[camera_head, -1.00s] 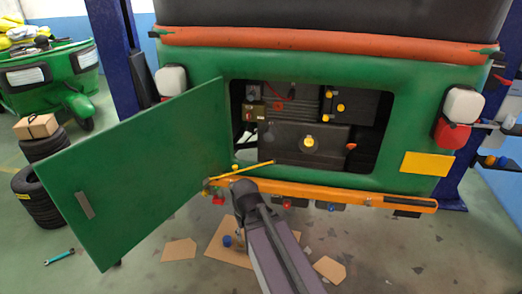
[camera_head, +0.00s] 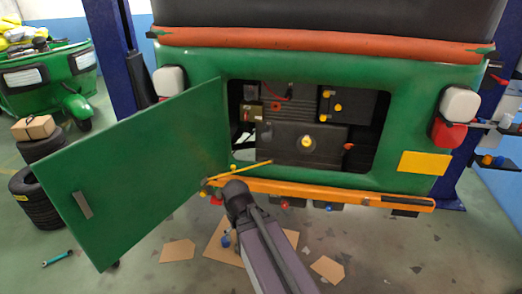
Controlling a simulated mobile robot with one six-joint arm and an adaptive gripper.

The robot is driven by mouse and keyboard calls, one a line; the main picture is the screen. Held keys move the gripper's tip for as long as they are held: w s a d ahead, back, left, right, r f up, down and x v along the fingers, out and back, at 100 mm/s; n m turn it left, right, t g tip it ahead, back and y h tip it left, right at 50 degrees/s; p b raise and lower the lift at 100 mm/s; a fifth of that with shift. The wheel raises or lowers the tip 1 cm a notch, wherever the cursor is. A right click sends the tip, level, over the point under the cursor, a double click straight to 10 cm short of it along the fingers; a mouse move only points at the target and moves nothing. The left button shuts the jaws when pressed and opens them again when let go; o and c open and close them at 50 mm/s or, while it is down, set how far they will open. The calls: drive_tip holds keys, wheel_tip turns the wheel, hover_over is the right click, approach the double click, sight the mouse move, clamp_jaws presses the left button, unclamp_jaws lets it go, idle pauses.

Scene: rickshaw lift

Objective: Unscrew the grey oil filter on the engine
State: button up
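The open engine bay (camera_head: 312,84) is in the rear of a green three-wheeler, with a dark engine block (camera_head: 290,150) inside. A yellow round cap (camera_head: 306,142) sits on the block's front. I cannot pick out the grey oil filter for certain; the bay's lower left is dark and small in this view. My arm (camera_head: 262,240) rises from the bottom edge to a dark joint (camera_head: 237,192) just in front of the orange bumper.
The green engine door (camera_head: 135,170) hangs open on the left. The orange bumper (camera_head: 330,192) crosses below the bay, with a thin yellow rod (camera_head: 240,171) at its left end. Blue posts (camera_head: 113,60) flank the vehicle.

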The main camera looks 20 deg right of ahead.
drive_tip(key=w+d+n+t+h+b, duration=0.5)
drive_tip(key=w+d+n+h, duration=0.15)
drive_tip(key=w+d, duration=0.85)
drive_tip(key=shift+w+d+r+n+t+h+b, duration=0.5)
drive_tip(key=shift+w+d+r+n+t+b, duration=0.9)
drive_tip(key=shift+w+n, duration=1.4)
drive_tip(key=shift+w+d+r+n+t+h+b, duration=0.55)
drive_tip(key=shift+w+d+r+n+t+b, duration=0.3)
drive_tip(key=shift+w+n+t, duration=1.5)
drive_tip(key=shift+w+d+r+n+t+h+b, duration=0.5)
drive_tip(key=shift+w+d+r+n+t+b, duration=0.6)
drive_tip(key=shift+w+n, duration=2.2)
drive_tip(key=shift+w+d+m, duration=0.1)
drive_tip(key=shift+w+m, duration=0.45)
drive_tip(key=shift+m, duration=0.05)
